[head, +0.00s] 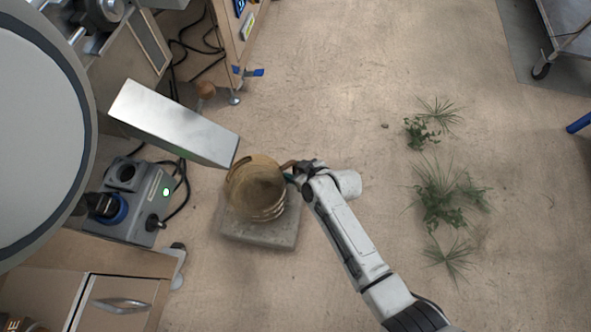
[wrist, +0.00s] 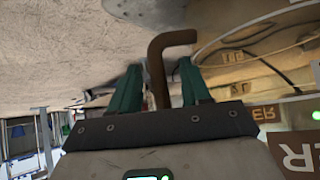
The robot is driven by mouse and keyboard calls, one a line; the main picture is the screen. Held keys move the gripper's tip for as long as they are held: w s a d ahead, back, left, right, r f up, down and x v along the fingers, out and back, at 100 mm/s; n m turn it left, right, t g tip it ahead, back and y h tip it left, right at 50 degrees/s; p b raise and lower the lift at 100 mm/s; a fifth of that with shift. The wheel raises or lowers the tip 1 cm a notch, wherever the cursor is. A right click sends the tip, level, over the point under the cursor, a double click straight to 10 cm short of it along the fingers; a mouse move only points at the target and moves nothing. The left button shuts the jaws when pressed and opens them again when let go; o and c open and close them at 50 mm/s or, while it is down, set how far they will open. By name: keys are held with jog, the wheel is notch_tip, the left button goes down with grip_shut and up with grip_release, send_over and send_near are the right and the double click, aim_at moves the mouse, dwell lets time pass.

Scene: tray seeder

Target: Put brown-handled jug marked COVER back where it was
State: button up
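The jug (head: 268,187) is tan and round, seen from above in the head view. It overlaps a grey slab (head: 257,234); whether it rests on it I cannot tell. Its brown handle (head: 288,165) points right, toward my gripper (head: 298,172). In the wrist view the bent brown handle (wrist: 157,75) stands between the green fingers of my gripper (wrist: 160,80). Gaps show beside the handle, clearest on the right, so the fingers look open around it. The jug's COVER marking is not readable in the head view.
A metal chute (head: 172,125) slopes down close to the jug's upper left. Plants (head: 440,195) lie on the floor at right. Open floor surrounds the arm's right side.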

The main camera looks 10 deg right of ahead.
jog(key=shift+s+d+r+p, duration=0.15)
jog(key=shift+s+r+p, duration=0.05)
jog(key=shift+r+p, duration=0.2)
jog(key=p+v, duration=0.5)
jog(key=v, duration=0.6)
jog(key=shift+s+d, duration=0.1)
jog(key=shift+d, duration=0.1)
jog(key=s+d+r+m+g+h, duration=0.3)
jog(key=s+d+r, duration=0.3)
jog(key=s+d, duration=0.2)
jog(key=s+d+r+m+g+h, duration=0.2)
jog(key=s+d+r, duration=0.5)
jog(key=s, duration=0.6)
jog(key=shift+s+d+m+g+h, duration=0.3)
jog(key=shift+d+m+g+h, duration=0.15)
jog(key=shift+m, duration=0.75)
jog(key=shift+a+r, duration=0.1)
jog(key=shift+c, duration=0.4)
